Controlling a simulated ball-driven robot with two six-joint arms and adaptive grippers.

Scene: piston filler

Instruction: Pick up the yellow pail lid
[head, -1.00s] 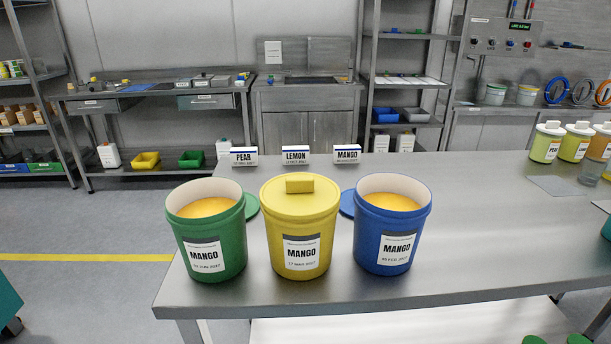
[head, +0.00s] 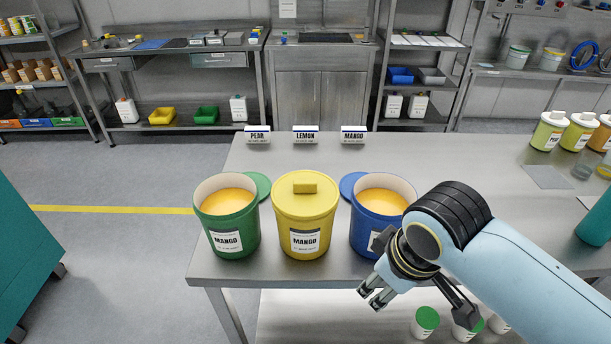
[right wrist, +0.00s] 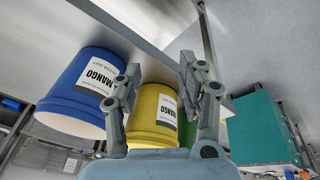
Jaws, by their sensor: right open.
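The yellow pail lid (head: 304,187), with a block-shaped handle on top, sits on the yellow pail (head: 304,238) labelled MANGO, in the middle of the row in the head view. My right gripper (head: 420,304) is open and empty, at the table's front edge, to the right of and nearer than the yellow pail and in front of the blue pail. In the right wrist view, turned upside down, the yellow pail (right wrist: 152,112) shows beyond and between the spread fingers, touching neither. My left gripper is out of view.
An open green pail (head: 228,232) stands left of the yellow one, an open blue pail (head: 366,226) right, partly behind my arm. Green and blue lids lie behind them. Name signs (head: 305,135) stand farther back. The table's right middle (head: 480,185) is clear.

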